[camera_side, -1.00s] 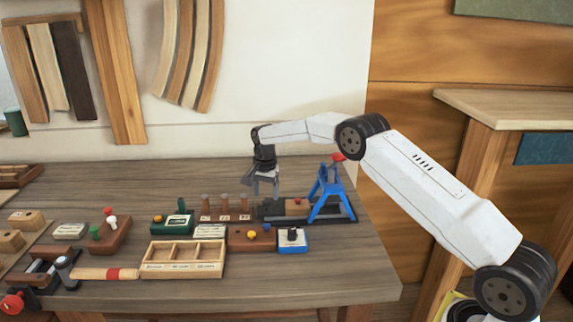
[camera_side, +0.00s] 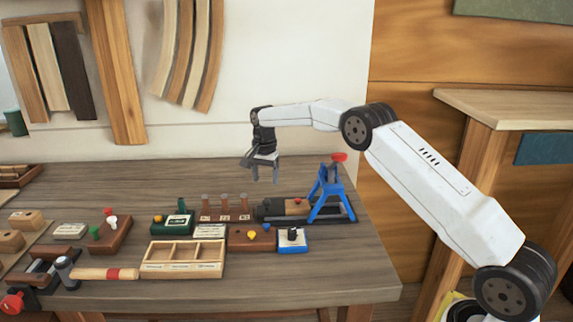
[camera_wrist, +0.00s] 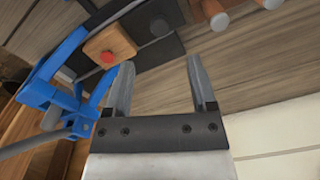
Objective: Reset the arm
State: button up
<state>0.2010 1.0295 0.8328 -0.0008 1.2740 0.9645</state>
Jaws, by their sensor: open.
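My gripper (camera_side: 265,176) is open and empty in the side view. The blue press (camera_side: 328,192) with a red knob stands at the bench's right end. It also shows at the left of the wrist view (camera_wrist: 68,48). A wooden block with a red button (camera_side: 297,206) sits at the press base.
A row of wooden pegs in a holder (camera_side: 225,215) stands left of the press. In front are a compartment box (camera_side: 182,270), a blue box with a black knob (camera_side: 292,240) and a mallet (camera_side: 105,274). The bench's front right corner is clear.

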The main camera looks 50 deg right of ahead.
jog(key=shift+s+a+r+n, duration=0.2)
jog(key=shift+s+a+n, duration=0.1)
jog(key=shift+s+a, duration=0.1)
jog(key=s+a+n+t, duration=0.1)
jog(key=s+a+n, duration=0.3)
jog(key=s, duration=0.6)
jog(key=s+a+f+n, duration=0.1)
jog(key=s+a+n, duration=0.2)
jog(key=s, duration=0.8)
jog(key=s+a+f+n+t, duration=0.1)
jog(key=s+a+n, duration=0.3)
jog(key=s, duration=0.7)
jog(key=shift+s+a+n+t, duration=0.15)
jog(key=shift+a+n+t, duration=0.2)
jog(key=shift+n, duration=0.55)
